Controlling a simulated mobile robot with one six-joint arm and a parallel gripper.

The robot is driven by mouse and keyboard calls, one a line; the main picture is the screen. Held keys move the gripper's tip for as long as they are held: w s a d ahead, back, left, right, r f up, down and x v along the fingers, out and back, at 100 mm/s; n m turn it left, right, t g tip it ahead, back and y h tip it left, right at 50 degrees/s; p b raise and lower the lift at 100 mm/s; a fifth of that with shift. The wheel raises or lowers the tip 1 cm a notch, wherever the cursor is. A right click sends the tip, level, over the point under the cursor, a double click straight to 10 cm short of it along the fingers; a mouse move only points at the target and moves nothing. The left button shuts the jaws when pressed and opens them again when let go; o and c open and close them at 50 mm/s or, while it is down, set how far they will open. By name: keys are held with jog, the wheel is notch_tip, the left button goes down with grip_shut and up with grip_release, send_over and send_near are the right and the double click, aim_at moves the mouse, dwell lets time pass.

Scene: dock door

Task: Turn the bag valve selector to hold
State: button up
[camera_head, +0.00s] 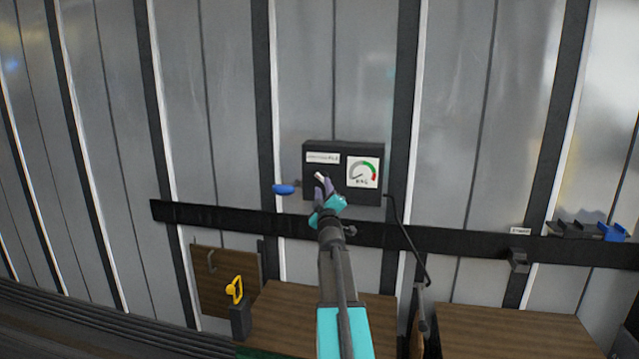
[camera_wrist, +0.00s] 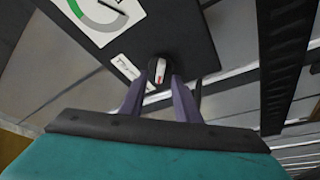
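The bag valve box (camera_head: 333,147) is a dark panel on the ribbed metal wall, with a white label (camera_head: 323,158) and a green-and-red gauge (camera_head: 363,172). Its selector (camera_wrist: 158,66) is a small round dark knob with a white and red pointer bar, also visible in the head view (camera_head: 319,176). My gripper (camera_wrist: 159,80) is open, its two purple fingers apart on either side of the knob, close to it. I cannot tell whether they touch it. In the head view my gripper (camera_head: 323,188) covers the panel's lower left. The label's words are too small to read.
A blue handle (camera_head: 284,189) sticks out left of the box. A dark rail (camera_head: 225,217) runs along the wall below. A black hose (camera_head: 402,225) hangs at the right. A yellow-handled tool (camera_head: 235,290) and brown boards (camera_head: 510,325) are lower down.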

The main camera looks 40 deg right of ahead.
aim_at(321, 179)
jog(key=shift+p+x, duration=0.6)
jog(key=shift+x, duration=1.25)
jog(key=shift+c, duration=0.5)
grip_shut()
jog(key=shift+a, duration=0.3)
jog(key=shift+r, duration=0.1)
